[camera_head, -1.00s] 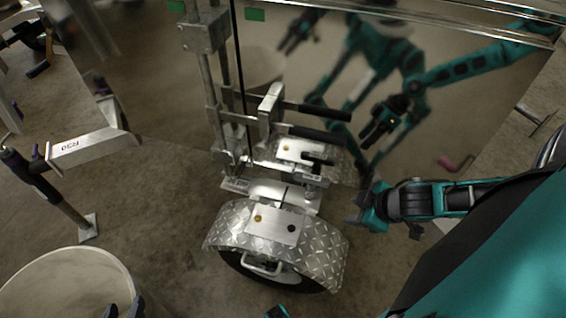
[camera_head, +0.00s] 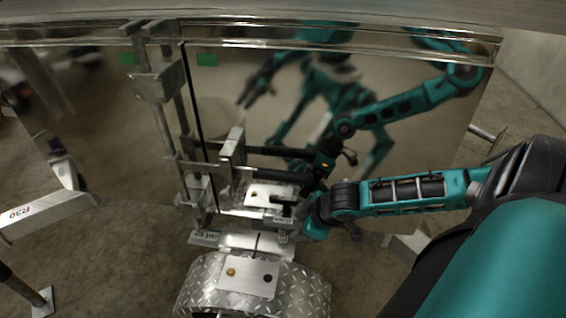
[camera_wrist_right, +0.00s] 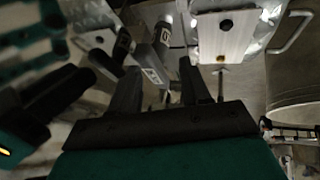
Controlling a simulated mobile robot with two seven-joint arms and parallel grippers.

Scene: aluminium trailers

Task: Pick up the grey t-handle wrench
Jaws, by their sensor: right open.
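A dark handled tool (camera_head: 287,207), with a short bar and a labelled grey part below it, sits by the silver plate above the wheel fender. It may be the grey t-handle wrench; I cannot be sure. My right gripper (camera_head: 308,217) is close at its right side in the head view, partly overlapping its surroundings. In the right wrist view my right gripper (camera_wrist_right: 158,80) is open, with nothing seen clamped between its fingers. A dark-ended grey tube (camera_wrist_right: 163,38) and a labelled piece lie just beyond the fingers. My left gripper is not in view.
A diamond-plate fender (camera_head: 205,285) with a silver plate lies below. Upright metal posts (camera_head: 168,120) and two dark grips (camera_head: 285,151) stand nearby. The shiny trailer wall (camera_head: 420,130) reflects my arms. An R30 bracket (camera_head: 40,215) is at left, with open floor between.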

